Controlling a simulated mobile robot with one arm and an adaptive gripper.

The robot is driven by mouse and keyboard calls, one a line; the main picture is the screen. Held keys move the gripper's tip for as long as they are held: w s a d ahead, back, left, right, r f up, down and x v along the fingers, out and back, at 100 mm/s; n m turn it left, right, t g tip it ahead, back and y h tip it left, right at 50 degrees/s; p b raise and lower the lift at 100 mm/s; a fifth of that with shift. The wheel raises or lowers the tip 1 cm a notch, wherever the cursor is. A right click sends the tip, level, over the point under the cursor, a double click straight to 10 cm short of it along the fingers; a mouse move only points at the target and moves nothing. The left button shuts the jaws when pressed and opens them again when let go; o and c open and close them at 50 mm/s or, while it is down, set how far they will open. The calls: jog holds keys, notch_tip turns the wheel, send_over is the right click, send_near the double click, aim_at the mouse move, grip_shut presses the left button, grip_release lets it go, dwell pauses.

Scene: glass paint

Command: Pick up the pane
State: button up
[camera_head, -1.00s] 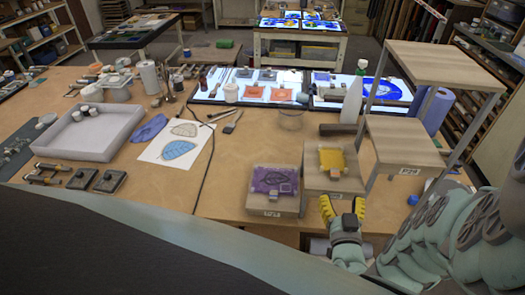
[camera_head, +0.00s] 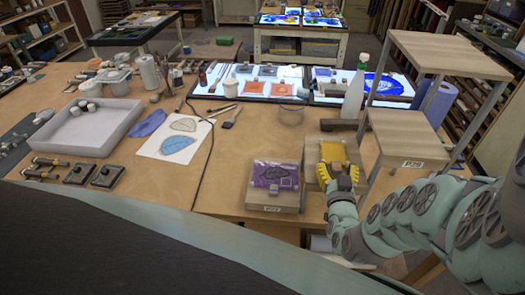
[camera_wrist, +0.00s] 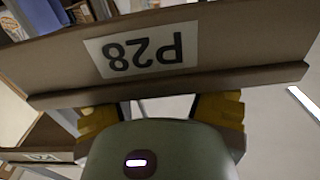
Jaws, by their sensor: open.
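A yellow pane (camera_head: 333,152) lies on a wooden block stand; its near part is hidden behind my gripper. A purple pane (camera_head: 272,176) with a dark leaf drawing and a small block on it lies on the wooden stand to the left. My gripper (camera_head: 338,172) has yellow fingers and is open at the near edge of the yellow pane's stand. In the wrist view my gripper (camera_wrist: 160,106) has its fingers spread below the stand's front face, with the label P28 (camera_wrist: 143,49) upside down. No pane shows between the fingers there.
A stepped wooden shelf (camera_head: 405,140) with metal legs and label P29 stands close on the right. A dark bar (camera_head: 338,125) and a white bottle (camera_head: 353,98) are behind the yellow pane. Bare table (camera_head: 232,190) lies left of the stands.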

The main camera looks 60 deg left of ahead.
jog(key=shift+w+a+r, duration=0.1)
jog(key=shift+w+a, duration=0.15)
jog(key=shift+a, duration=0.05)
jog(key=shift+o, duration=0.2)
grip_shut()
dwell(0.3)
